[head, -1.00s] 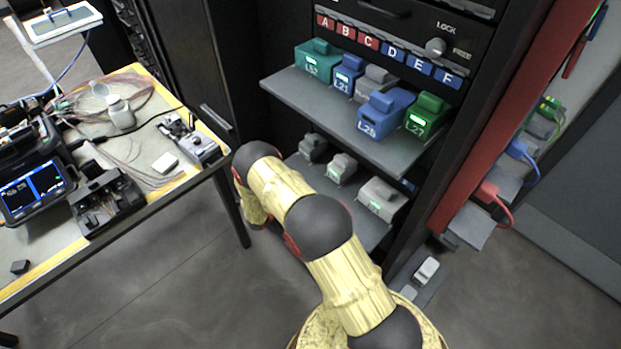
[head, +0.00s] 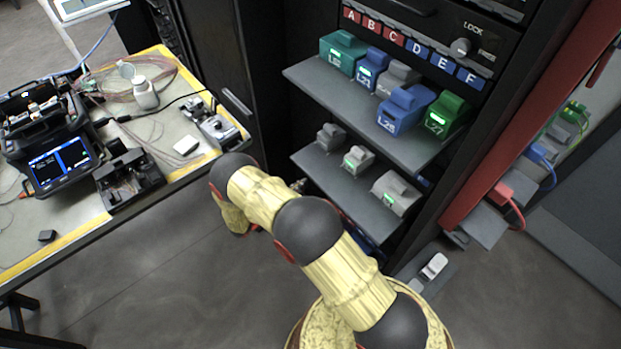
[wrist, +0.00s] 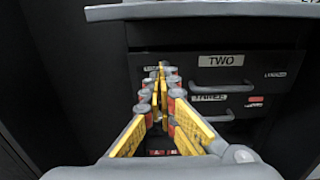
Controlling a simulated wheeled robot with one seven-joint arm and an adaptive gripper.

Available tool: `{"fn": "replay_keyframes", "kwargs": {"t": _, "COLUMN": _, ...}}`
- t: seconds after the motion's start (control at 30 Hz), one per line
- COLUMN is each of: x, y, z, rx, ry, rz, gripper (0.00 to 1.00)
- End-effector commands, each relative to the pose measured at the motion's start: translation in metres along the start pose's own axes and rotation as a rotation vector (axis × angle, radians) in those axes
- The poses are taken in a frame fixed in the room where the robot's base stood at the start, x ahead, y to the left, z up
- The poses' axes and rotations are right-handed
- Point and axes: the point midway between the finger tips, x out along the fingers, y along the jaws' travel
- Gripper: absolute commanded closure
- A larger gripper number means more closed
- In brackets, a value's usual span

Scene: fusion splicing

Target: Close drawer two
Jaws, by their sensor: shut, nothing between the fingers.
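In the wrist view, drawer two (wrist: 262,68) is a dark front with a white "TWO" label and a silver bar handle (wrist: 222,88). My gripper (wrist: 161,68) has its yellow-padded fingers together, with nothing between them. Its tips point at the left part of the drawer two front, left of the label and handle. I cannot tell whether they touch it, or how far the drawer stands out. Drawer three (wrist: 262,112), with its own label and handle, is just below. In the head view my arm hides the gripper, and I cannot make out the drawer labels.
A grey ledge (wrist: 200,10) overhangs drawer two in the wrist view. In the head view, an upper shelf (head: 310,78) and a lower shelf (head: 340,190) hold modules and stick out from the cabinet. A table (head: 90,228) with equipment stands left. Open floor lies between.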

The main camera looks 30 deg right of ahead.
Motion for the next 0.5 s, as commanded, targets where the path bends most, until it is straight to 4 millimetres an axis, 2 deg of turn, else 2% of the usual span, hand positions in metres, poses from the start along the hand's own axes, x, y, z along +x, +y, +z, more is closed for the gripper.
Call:
{"fn": "replay_keyframes", "kwargs": {"t": 0.13, "x": -0.006, "y": -0.005, "z": 0.006, "rx": -0.014, "ry": -0.001, "rz": 0.005, "gripper": 1.0}}
{"fn": "replay_keyframes", "kwargs": {"t": 0.2, "x": -0.007, "y": -0.021, "z": 0.006, "rx": -0.061, "ry": -0.005, "rz": 0.009, "gripper": 1.0}}
{"fn": "replay_keyframes", "kwargs": {"t": 0.5, "x": -0.007, "y": -0.075, "z": -0.001, "rx": -0.675, "ry": -0.01, "rz": 0.008, "gripper": 1.0}}
